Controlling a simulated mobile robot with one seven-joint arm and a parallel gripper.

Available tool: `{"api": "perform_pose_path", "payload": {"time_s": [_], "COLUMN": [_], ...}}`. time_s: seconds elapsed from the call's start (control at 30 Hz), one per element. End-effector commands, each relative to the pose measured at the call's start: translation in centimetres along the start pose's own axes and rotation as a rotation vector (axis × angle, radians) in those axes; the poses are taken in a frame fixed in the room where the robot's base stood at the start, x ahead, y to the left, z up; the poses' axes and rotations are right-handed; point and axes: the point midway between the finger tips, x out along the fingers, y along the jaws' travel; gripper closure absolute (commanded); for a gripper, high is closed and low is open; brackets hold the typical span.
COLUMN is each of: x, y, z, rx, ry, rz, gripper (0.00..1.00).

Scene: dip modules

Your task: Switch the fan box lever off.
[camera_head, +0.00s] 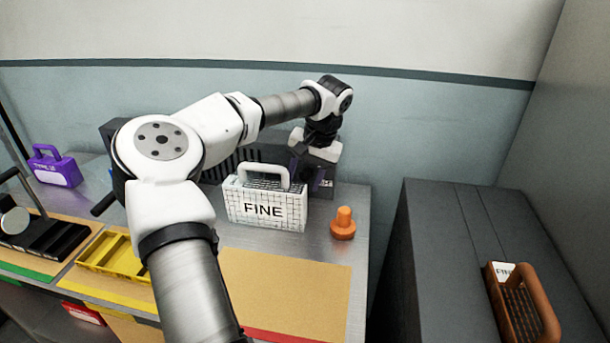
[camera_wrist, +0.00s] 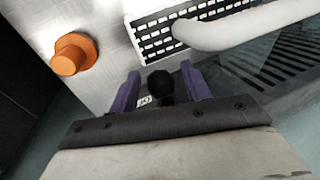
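The fan box (camera_head: 262,153) is a dark grey vented housing at the back of the bench, partly hidden by my arm and the white basket. Its slotted vent (camera_wrist: 268,72) shows at the right in the wrist view. A black round knob (camera_wrist: 160,84), which looks like the lever's end, sits beside a small white label (camera_wrist: 144,102). My gripper (camera_wrist: 160,88) has two purple fingers, one on each side of the knob, with gaps visible. In the head view my gripper (camera_head: 313,178) is at the box's right end, mostly hidden by the wrist.
A white basket marked FINE (camera_head: 264,207) stands close in front of the box. An orange knob-shaped piece (camera_head: 343,224) stands to the right. A yellow tray (camera_head: 116,257), a purple basket (camera_head: 54,168) and a black handle (camera_head: 103,205) are left. A brown basket (camera_head: 520,305) sits on the grey cabinet.

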Motion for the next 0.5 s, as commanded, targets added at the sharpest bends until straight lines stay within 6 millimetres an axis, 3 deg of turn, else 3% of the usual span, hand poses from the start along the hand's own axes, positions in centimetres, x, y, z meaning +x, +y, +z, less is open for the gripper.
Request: {"api": "perform_pose_path", "payload": {"time_s": [0.07, 0.33, 0.5], "x": [-0.02, -0.05, -0.03], "y": [0.00, 0.03, 0.06], "z": [0.00, 0.00, 0.00], "rx": [0.000, 0.001, 0.001], "ry": [0.000, 0.000, 0.001], "rz": [0.000, 0.000, 0.000], "gripper": [0.62, 0.98, 1.00]}}
